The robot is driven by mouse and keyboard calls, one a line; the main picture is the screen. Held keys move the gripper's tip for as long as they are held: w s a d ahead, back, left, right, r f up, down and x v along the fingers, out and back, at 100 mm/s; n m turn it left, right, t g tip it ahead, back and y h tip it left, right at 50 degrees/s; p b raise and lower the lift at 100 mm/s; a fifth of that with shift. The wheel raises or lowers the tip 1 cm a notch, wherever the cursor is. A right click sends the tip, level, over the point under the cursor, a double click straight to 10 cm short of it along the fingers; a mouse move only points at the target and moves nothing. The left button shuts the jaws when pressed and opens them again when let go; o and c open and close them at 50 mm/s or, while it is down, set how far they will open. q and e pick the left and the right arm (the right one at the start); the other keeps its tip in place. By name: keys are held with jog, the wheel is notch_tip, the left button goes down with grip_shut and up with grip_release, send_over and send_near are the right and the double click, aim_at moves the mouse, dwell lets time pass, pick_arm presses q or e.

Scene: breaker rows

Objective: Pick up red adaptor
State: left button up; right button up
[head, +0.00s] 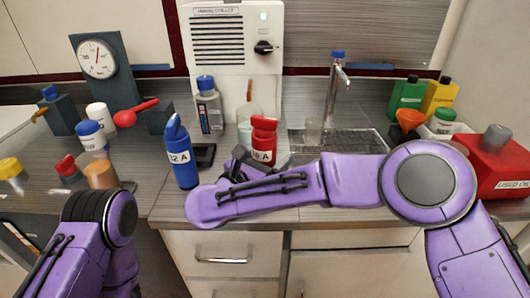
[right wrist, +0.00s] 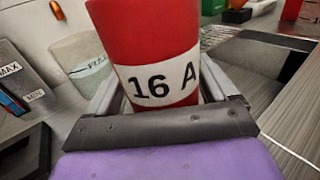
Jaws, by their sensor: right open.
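The red adaptor (head: 264,140) is a red cylinder with a white "16 A" label, upright on the counter. It fills the middle of the right wrist view (right wrist: 140,35), with its top cut off. My right gripper (right wrist: 160,88) is open, with one finger on each side of the adaptor's lower part; whether either finger touches it I cannot tell. In the head view my right forearm crosses in front of the adaptor and hides its base. My left arm shows at the lower left, but its gripper is not in view.
A blue "32 A" adaptor (head: 183,158) stands left of the red one. A white machine (head: 237,45) with a glass cup (head: 249,124) is behind. A sink grate (head: 345,142) lies to the right. A red container (head: 497,160) stands far right.

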aim_at(274, 131)
jog(key=shift+s+a+r, duration=0.1)
jog(key=shift+s+r, duration=0.05)
jog(key=shift+s, duration=0.05)
jog(key=shift+c, duration=0.7)
jog(key=shift+s+r, duration=0.15)
jog(key=shift+s, duration=0.1)
jog(key=c, duration=1)
jog(key=shift+w+d, duration=0.1)
jog(key=shift+d, duration=0.1)
jog(key=shift+c, duration=1.3)
jog(key=shift+r, duration=0.4)
jog(key=r, duration=0.3)
jog(key=shift+s+a+r, duration=0.1)
jog(key=shift+s, duration=0.2)
jog(key=s+r, duration=0.4)
jog(key=shift+s+r+b, duration=0.1)
jog(key=shift+r+b, duration=0.3)
pick_arm(q)
jog(key=shift+s+f+b, duration=0.15)
jog(key=shift+f+b, duration=0.35)
jog(key=shift+f, duration=0.4)
pick_arm(e)
jog(key=s+r, duration=0.1)
jog(key=s, duration=0.2)
jog(key=s+r, duration=0.1)
jog(key=s, duration=0.2)
jog(key=s+r, duration=0.2)
jog(key=s, duration=0.1)
jog(key=shift+s+a, duration=0.1)
jog(key=shift+a, duration=0.05)
